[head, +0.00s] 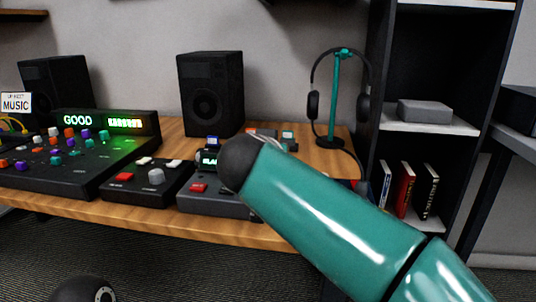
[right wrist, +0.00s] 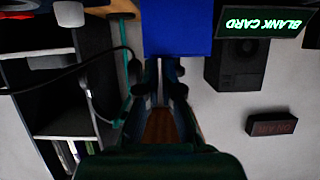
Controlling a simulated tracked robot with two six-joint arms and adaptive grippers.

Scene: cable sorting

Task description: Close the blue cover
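The blue cover (right wrist: 178,28) fills the top middle of the right wrist view, just beyond my right gripper's fingertips (right wrist: 161,66). I cannot tell whether they touch it. The fingers are close together and dark, and their opening is unclear. In the head view a small blue piece (head: 213,141) shows above a lit screen (head: 208,160) on a grey device (head: 215,203). The right wrist view shows this screen as "BLANK CARD" (right wrist: 262,23).
A black control box (head: 148,182) and a large mixer (head: 65,165) stand left of the device. Behind are a black speaker (head: 210,93) and a teal headphone stand (head: 334,100). A dark shelf (head: 430,60) stands right. The wooden table's front edge (head: 240,233) is clear.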

